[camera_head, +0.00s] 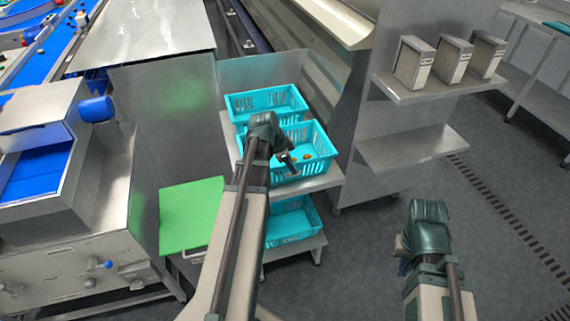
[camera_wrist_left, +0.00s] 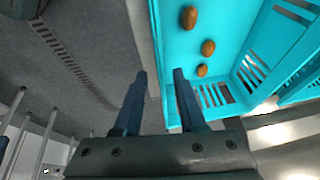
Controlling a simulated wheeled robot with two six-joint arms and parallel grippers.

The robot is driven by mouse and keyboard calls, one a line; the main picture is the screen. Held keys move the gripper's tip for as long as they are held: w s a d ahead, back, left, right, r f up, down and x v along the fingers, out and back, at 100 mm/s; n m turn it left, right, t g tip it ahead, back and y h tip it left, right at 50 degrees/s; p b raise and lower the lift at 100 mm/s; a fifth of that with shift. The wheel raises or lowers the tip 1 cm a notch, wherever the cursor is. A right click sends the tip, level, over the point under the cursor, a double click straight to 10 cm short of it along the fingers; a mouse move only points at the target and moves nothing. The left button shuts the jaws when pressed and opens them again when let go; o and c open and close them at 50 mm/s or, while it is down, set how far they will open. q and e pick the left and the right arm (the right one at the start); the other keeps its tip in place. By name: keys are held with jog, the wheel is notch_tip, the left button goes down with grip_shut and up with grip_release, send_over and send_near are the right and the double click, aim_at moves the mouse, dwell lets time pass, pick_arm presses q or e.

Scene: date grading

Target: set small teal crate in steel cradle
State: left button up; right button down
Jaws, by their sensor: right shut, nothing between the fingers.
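A teal slatted crate (camera_head: 316,139) stands on a steel stand (camera_head: 325,181), with a few brown dates inside; it also shows in the left wrist view (camera_wrist_left: 222,30). A second teal crate (camera_head: 240,104) stands behind it, and a third (camera_head: 292,225) sits on the lower level. I cannot tell which is the small one or which steel part is the cradle. My left gripper (camera_head: 287,160) is open at the near part of the date-holding crate. In the left wrist view its fingers (camera_wrist_left: 158,75) appear on either side of the crate's edge. My right gripper (camera_head: 402,256) is shut and empty, above the floor.
A green board (camera_head: 191,214) lies left of the stand. Steel shelves (camera_head: 408,146) rise at right, the upper one holding grey boxes (camera_head: 453,59). A steel machine (camera_head: 70,210) fills the left side. The floor (camera_head: 375,230) at right is clear.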

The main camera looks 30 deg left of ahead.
pick_arm(q)
jog(key=shift+a+b+x, duration=0.15)
jog(key=shift+b+x, duration=1.05)
jog(key=shift+x, duration=0.15)
jog(key=shift+a+b+x, duration=0.1)
jog(key=shift+b+x, duration=1.1)
jog(key=shift+x, duration=0.15)
jog(key=shift+w+r, duration=0.1)
grip_shut()
